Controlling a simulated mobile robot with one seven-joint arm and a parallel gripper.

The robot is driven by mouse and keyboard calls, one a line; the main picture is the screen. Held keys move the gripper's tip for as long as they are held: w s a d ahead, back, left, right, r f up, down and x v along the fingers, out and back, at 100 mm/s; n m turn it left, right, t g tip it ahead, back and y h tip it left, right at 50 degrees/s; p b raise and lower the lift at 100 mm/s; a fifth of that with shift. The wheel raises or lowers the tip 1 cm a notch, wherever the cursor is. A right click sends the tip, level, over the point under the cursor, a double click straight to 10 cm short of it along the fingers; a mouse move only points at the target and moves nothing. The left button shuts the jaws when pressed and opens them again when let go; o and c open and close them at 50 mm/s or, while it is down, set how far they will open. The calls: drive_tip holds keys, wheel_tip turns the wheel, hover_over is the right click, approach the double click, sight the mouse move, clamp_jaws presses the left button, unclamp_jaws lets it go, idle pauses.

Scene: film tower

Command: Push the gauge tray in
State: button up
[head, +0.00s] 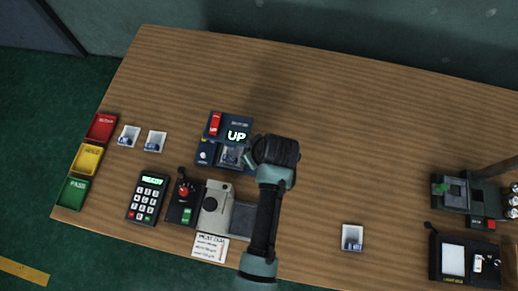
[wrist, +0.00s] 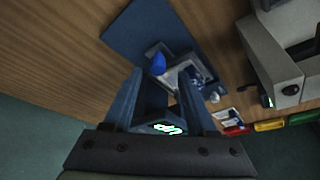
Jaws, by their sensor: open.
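A dark blue gauge (head: 212,127) stands near the table's middle, with a lit display reading UP and a red tag. Its small tray (head: 232,160) shows at its front with a white dish in it. In the wrist view the tray (wrist: 207,76) shows beyond my fingertips, with the dish and a blue piece, beside a flat blue plate (wrist: 150,32). My gripper (wrist: 161,82) is open, its fingers pointing toward the tray; green display characters show between them. In the head view it is at the gauge's right side. Whether a finger touches the tray, I cannot tell.
A grey instrument (head: 216,211), a red-knobbed box (head: 183,202) and a keypad (head: 148,197) stand in front. Red, yellow and green bins (head: 87,158) line the left edge. A white dish (head: 352,238) sits front right. The table behind the gauge is clear.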

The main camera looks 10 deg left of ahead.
drive_tip(key=v, duration=1.1)
drive_tip(key=w+d+r+m+t+h, duration=0.15)
drive_tip(key=w+r+t, duration=0.45)
drive_tip(key=w+r, duration=0.7)
wheel_tip(320, 180, up, 20)
drive_tip(key=w+d+m+t, duration=0.2)
drive_tip(key=m+t, duration=0.1)
drive_tip(key=t, duration=0.4)
drive_tip(key=s+r+m+t+h, duration=0.1)
drive_tip(key=s+r+t, duration=0.4)
drive_tip(key=r, duration=0.9)
drive_tip(key=s+r+m+t, duration=0.3)
drive_tip(key=s+r+t, duration=0.3)
drive_tip(key=r, duration=0.9)
drive_tip(key=shift+s+d+r+h, duration=0.25)
drive_tip(key=shift+s+h, duration=0.1)
drive_tip(key=shift+s, duration=0.2)
drive_tip(key=shift+s+r+m, duration=0.1)
drive_tip(key=shift+s+m, duration=0.1)
drive_tip(key=shift+m, duration=0.05)
drive_tip(key=shift+c, duration=0.6)
